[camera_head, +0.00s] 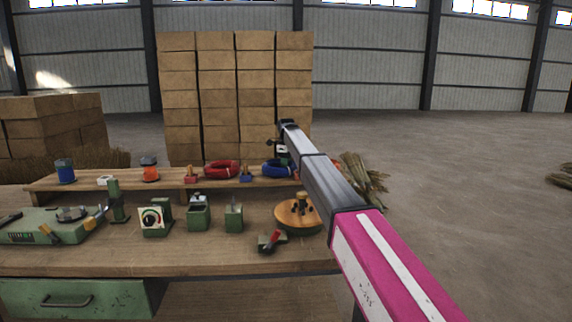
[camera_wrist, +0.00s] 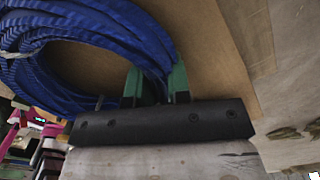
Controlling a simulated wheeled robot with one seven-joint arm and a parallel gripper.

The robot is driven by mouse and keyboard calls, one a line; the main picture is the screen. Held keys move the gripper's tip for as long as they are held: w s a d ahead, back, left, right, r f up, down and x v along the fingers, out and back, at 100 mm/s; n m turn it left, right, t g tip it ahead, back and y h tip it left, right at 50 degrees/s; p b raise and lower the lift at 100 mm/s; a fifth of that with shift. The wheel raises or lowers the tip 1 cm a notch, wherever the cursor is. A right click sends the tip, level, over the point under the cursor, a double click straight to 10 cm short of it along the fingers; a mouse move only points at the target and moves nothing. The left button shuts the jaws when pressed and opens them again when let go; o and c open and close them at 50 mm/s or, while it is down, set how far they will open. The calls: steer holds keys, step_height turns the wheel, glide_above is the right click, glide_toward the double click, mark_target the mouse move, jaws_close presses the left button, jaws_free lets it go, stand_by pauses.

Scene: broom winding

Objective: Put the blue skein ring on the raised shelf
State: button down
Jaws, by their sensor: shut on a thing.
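The blue skein ring (camera_head: 276,168) is at the right part of the raised shelf (camera_head: 110,182) in the head view, partly hidden by my arm. In the wrist view the blue skein ring (camera_wrist: 90,25) is a thick coil of blue strands, with the wooden shelf board behind it. My gripper (camera_wrist: 158,85) has its green fingers closed on the near side of the coil. I cannot tell whether the ring rests on the board or hangs just above it. In the head view my gripper's fingers are hidden behind the arm.
A red ring (camera_head: 222,169) lies on the shelf left of the blue one, with small blue and red stands near. Spools (camera_head: 65,170) stand at the left. Green devices (camera_head: 156,220) and a round wooden turntable (camera_head: 298,214) stand on the bench. Straw bundles lie at the right.

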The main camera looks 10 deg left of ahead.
steer(key=c, duration=1.1)
jaws_free()
steer(key=shift+f, duration=0.1)
step_height(320, 180, up, 12)
steer(key=shift+r, duration=0.15)
